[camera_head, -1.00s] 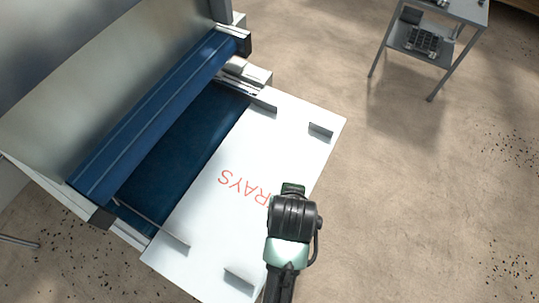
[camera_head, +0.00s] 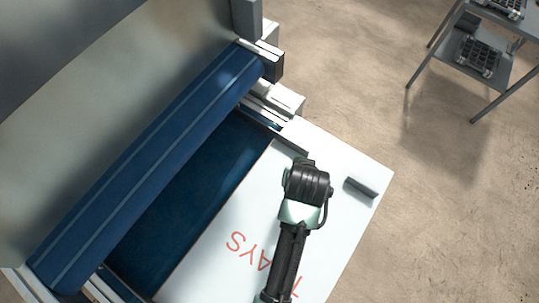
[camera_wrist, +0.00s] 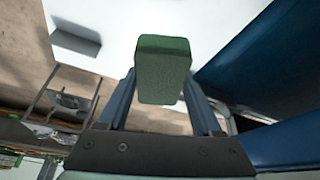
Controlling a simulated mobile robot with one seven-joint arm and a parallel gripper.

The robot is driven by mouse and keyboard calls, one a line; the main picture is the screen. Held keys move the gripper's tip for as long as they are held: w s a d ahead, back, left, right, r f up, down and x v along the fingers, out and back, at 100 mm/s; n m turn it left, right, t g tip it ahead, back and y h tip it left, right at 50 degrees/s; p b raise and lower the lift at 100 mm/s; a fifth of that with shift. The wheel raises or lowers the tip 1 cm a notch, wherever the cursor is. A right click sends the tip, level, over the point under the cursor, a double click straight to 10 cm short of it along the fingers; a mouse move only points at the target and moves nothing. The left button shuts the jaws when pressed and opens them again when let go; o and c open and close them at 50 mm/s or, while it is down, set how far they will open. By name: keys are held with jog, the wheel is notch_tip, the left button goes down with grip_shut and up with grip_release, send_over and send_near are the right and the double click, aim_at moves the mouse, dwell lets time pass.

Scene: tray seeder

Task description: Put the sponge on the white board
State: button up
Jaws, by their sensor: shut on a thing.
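My gripper (camera_wrist: 163,95) is shut on a green sponge (camera_wrist: 163,68), which sits between its two fingers in the wrist view. The white board (camera_head: 340,165) with red lettering lies in front of the blue belt in the head view. My arm is above the board's far part, between two small grey brackets. The board also shows behind the sponge in the wrist view (camera_wrist: 120,15). In the head view my wrist hides the sponge and the fingertips. I cannot tell the gap between sponge and board.
A blue roller (camera_head: 150,165) and a blue belt (camera_head: 205,205) lie left of the board. A grey bracket (camera_head: 361,187) stands up near the board's right edge. A grey table with black trays (camera_head: 478,52) stands on the floor at upper right.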

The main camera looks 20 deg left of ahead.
jog(key=f, duration=0.5)
jog(key=w+f, duration=0.1)
jog(key=f, duration=0.1)
jog(key=shift+a+f+b, duration=0.15)
jog(key=shift+f+b, duration=0.15)
jog(key=shift+f, duration=2.35)
jog(key=shift+f, duration=0.1)
jog(key=o, duration=1.3)
